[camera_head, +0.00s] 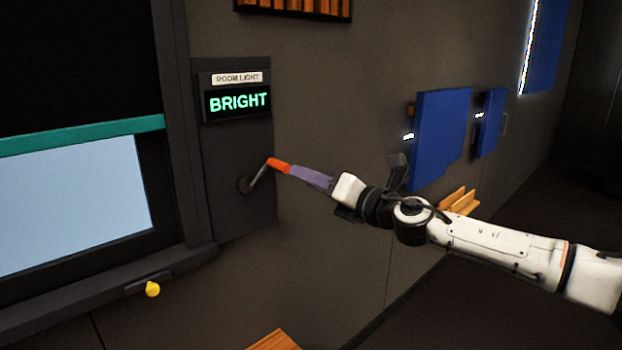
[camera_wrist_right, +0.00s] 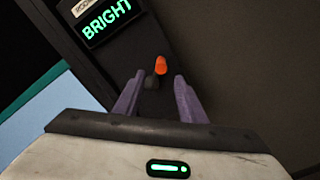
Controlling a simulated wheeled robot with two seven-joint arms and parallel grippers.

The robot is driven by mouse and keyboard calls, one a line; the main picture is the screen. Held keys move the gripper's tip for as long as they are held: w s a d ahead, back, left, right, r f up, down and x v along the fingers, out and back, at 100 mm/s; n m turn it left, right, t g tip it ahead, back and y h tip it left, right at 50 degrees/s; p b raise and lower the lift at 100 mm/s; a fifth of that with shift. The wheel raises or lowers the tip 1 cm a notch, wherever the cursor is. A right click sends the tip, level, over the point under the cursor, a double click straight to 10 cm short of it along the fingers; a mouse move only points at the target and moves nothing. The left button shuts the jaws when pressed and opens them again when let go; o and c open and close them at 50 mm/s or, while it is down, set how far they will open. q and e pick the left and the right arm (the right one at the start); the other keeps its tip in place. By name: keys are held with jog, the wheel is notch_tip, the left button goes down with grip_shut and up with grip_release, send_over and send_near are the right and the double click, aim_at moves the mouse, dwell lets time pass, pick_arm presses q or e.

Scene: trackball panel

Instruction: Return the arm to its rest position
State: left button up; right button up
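My right gripper (camera_head: 300,173) reaches in from the right, in front of the dark wall panel (camera_head: 236,219). Its purple fingers stand apart in the right wrist view (camera_wrist_right: 158,82), with nothing held between them. A lever with an orange tip (camera_head: 279,165) comes out of the panel and tilts up to the right. The orange tip (camera_wrist_right: 161,65) shows just beyond the open fingertips in the wrist view; whether they touch it I cannot tell. The display (camera_head: 238,102) above reads BRIGHT, under a ROOM LIGHT label (camera_head: 237,78). My left gripper is not in view.
A framed window or screen (camera_head: 70,210) with a teal bar is on the left, with a yellow knob (camera_head: 152,289) on its lower ledge. Blue panels (camera_head: 440,135) stick out of the wall behind my right arm. Wooden pieces (camera_head: 459,201) sit below them. Bare wall lies between.

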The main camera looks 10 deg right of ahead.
jog(key=s+a+f+m, duration=0.3)
jog(key=s+f+m, duration=0.3)
jog(key=f, duration=0.3)
jog(key=s+a+f+m+g+h, duration=0.1)
jog(key=s+a+f+m, duration=0.1)
jog(key=s+f+m, duration=0.5)
jog(key=s+a+f+m, duration=0.3)
jog(key=s+f+m, duration=0.1)
jog(key=f, duration=0.7)
jog(key=s+d+f+m+g+h, duration=0.2)
jog(key=s+d+f+m+h, duration=0.1)
jog(key=s+d+f+m, duration=0.5)
jog(key=s+d+f+m+g+h, duration=0.3)
jog(key=s+d+f+m, duration=0.5)
jog(key=s+f, duration=0.6)
jog(key=s+d+h, duration=0.1)
jog(key=s, duration=0.5)
jog(key=shift+d, duration=0.2)
